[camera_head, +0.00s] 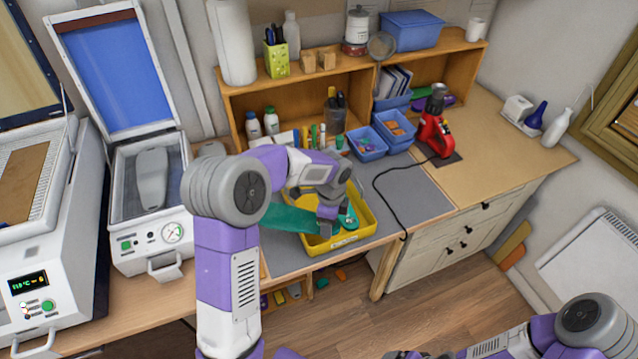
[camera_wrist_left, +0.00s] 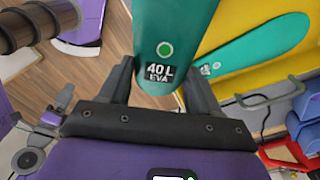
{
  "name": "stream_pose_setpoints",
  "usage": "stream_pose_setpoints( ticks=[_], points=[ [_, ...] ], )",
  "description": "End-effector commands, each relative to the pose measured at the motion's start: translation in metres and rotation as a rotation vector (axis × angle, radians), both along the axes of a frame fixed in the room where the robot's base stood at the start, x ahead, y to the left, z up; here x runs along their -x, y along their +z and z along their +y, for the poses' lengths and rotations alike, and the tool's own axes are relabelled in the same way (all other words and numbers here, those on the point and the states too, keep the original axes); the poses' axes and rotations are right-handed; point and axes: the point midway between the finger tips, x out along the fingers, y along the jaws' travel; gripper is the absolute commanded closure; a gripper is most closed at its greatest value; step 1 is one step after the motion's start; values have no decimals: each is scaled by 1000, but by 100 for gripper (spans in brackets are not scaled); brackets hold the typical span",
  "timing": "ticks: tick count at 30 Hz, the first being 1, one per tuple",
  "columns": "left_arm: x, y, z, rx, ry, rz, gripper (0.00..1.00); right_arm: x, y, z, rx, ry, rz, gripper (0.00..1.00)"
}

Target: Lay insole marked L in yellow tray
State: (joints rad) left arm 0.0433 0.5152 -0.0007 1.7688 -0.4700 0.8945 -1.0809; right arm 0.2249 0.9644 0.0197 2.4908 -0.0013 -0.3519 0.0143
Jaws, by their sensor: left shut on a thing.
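My left gripper (camera_head: 328,212) is shut on the heel end of a green insole (camera_head: 288,218). In the left wrist view this insole (camera_wrist_left: 172,45) shows a green dot and the label "40 L EVA" between the fingers (camera_wrist_left: 160,90). In the head view it extends left from the gripper, over the left part of the yellow tray (camera_head: 345,246). A second green insole (camera_head: 349,219) lies in the tray to the right of the gripper; it also shows in the left wrist view (camera_wrist_left: 260,48). My right arm is at the lower right; its gripper is barely visible at the bottom edge.
Blue bins (camera_head: 367,143) and a red heat tool (camera_head: 434,133) with a black cable stand behind and right of the tray. A forming press (camera_head: 150,205) with a raised blue lid is at left.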

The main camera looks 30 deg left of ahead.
Motion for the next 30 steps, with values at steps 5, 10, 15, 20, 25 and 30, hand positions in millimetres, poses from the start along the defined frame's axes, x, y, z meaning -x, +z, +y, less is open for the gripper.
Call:
stream_pose_setpoints(
  ticks=[5,10,15,20,25,30],
  points=[
    [-17,25,19,1,-354,4,68,0,29,0,0,0,0,8],
    [-29,40,35,3,-659,7,68,0,47,0,0,0,0,8],
    [-36,48,46,4,-856,7,68,0,56,0,0,0,0,8],
    [-38,49,50,4,-934,6,68,0,58,0,0,0,0,8],
    [-38,43,50,5,-944,7,68,0,53,0,0,0,0,8],
    [-38,30,50,5,-942,7,68,0,43,0,0,0,0,8]
  ],
)
